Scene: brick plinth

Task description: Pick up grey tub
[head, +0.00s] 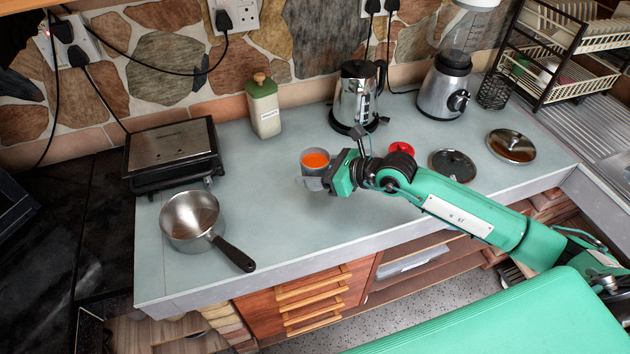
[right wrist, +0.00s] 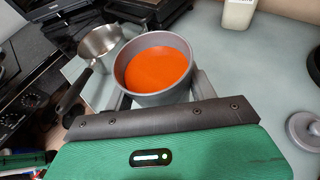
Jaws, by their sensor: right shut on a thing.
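The grey tub (head: 306,164), round and filled with something orange, is on the countertop in the head view, left of the kettle. My right gripper (head: 308,182) reaches it from the right and is shut on it. In the right wrist view the tub (right wrist: 146,97) sits upright between the fingers (right wrist: 160,92), its rim and orange contents facing the camera. I cannot tell whether its base touches the counter. My left gripper does not show.
A steel saucepan (head: 190,218) and a sandwich press (head: 172,150) stand at left. Lids (head: 511,146) lie at right. The counter's front middle (head: 300,230) is clear.

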